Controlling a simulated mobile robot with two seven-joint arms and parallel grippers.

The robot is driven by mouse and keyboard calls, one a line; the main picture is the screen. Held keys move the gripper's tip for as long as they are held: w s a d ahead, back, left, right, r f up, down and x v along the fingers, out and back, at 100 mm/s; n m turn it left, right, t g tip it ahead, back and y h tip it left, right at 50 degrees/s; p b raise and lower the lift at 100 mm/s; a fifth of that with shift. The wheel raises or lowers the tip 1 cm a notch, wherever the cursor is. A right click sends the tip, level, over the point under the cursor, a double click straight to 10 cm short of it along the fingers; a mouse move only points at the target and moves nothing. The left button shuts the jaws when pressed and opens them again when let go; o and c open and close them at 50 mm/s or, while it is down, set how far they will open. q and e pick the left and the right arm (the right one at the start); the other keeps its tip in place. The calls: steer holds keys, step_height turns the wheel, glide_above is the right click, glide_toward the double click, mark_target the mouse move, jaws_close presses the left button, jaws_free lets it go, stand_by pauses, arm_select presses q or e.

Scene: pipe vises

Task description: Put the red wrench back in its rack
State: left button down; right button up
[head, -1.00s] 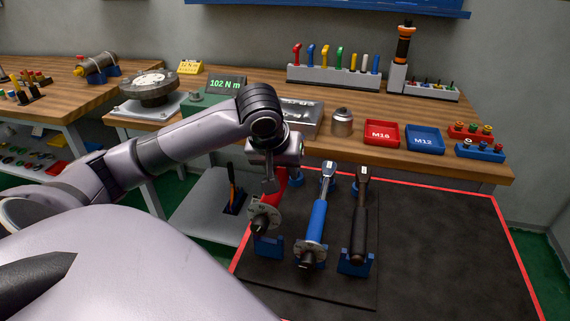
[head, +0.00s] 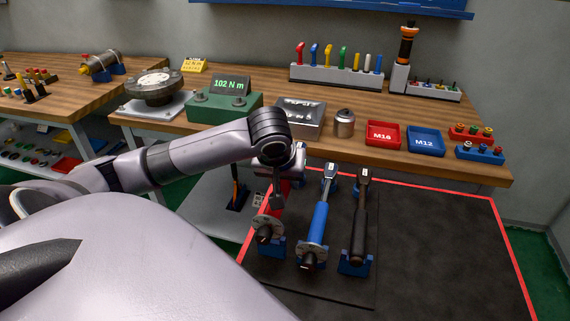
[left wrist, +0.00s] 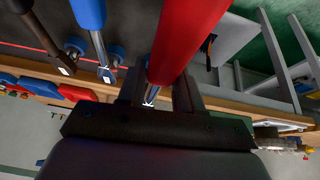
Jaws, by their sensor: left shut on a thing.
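The red wrench (head: 284,189) is in the grasp of my left gripper (head: 278,192), partly hidden by the hand in the head view. Its dial and black knob end (head: 266,232) is just over the left blue cradle of the rack (head: 272,249); I cannot tell whether it touches. In the left wrist view the red handle (left wrist: 188,40) runs between the fingers of the left gripper (left wrist: 158,90), which are shut on it. A blue wrench (head: 319,222) and a black wrench (head: 359,225) lie in the cradles to the right. My right gripper is not in view.
The rack stands on a black mat (head: 440,250) with a red border; the mat's right side is clear. A wooden bench behind holds a green torque display (head: 225,104), a metal pot (head: 344,122), a red M16 tray (head: 384,146) and a blue M12 tray (head: 426,153).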

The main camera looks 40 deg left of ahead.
mark_target(281, 186)
arm_select(q)
steer(key=shift+f, duration=0.2)
stand_by(0.5)
steer(key=shift+f, duration=0.3)
steer(key=shift+f+b, duration=0.5)
steer(key=shift+f, duration=1.55)
stand_by(1.5)
steer(key=c, duration=0.7)
jaws_free()
steer(key=shift+o, duration=0.2)
steer(key=shift+s+f, duration=0.1)
steer(key=v, duration=0.7)
steer(key=shift+p, duration=0.4)
